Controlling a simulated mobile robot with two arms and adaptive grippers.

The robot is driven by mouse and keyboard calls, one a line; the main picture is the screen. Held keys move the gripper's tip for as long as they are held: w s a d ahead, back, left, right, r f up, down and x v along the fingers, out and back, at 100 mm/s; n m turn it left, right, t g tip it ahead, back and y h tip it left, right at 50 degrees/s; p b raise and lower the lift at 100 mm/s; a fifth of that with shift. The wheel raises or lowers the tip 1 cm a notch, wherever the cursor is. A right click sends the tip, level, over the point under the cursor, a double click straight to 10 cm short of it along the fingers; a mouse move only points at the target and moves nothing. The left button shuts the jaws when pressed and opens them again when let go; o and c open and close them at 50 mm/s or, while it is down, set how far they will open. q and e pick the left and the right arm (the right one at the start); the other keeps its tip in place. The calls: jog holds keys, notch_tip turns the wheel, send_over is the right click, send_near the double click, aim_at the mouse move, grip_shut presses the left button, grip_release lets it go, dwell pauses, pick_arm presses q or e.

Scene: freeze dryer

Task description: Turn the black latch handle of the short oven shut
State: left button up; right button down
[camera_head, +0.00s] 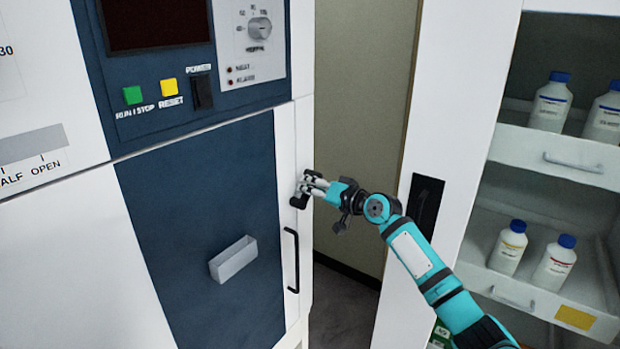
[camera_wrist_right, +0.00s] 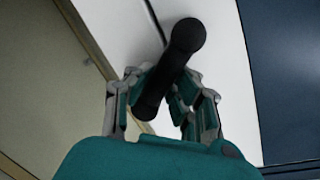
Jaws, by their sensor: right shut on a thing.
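The short oven (camera_head: 200,215) has a dark blue front panel and a white door edge, and its door looks closed. Its black latch handle (camera_head: 299,200) is at the upper right of the door edge, mostly covered by my right gripper (camera_head: 308,188) in the head view. In the right wrist view the black latch handle (camera_wrist_right: 184,50) is a rounded bar, tilted in the picture, between the two fingers of my right gripper (camera_wrist_right: 163,100). The right gripper is shut on it. My left gripper is not in view.
A black pull handle (camera_head: 292,260) is below the latch. Green and yellow buttons (camera_head: 133,95) sit on the panel above. A white cabinet (camera_head: 450,130) with shelves of bottles (camera_head: 551,102) stands at the right, close to my arm. A gap with open floor (camera_head: 345,305) lies between.

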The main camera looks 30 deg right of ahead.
jog(key=m+p, duration=0.1)
jog(key=r+m+p, duration=0.1)
jog(key=m+p, duration=0.1)
jog(key=m+g+p, duration=0.1)
jog(key=shift+s+r+m+y, duration=0.1)
jog(key=shift+r+m+y, duration=0.15)
jog(key=shift+m+y, duration=0.15)
jog(key=shift+m+g+y+p, duration=0.3)
jog(key=shift+m+y+p, duration=0.2)
jog(key=shift+m+p, duration=0.85)
jog(key=shift+s+a+m, duration=0.1)
jog(key=shift+m, duration=0.15)
jog(key=c, duration=1.4)
grip_release()
jog(key=shift+o, duration=1.2)
jog(key=shift+d, duration=0.3)
jog(key=shift+r, duration=0.1)
jog(key=shift+s, duration=0.2)
jog(key=v, duration=1.1)
jog(key=shift+s+d, duration=0.25)
jog(key=shift+d, duration=0.05)
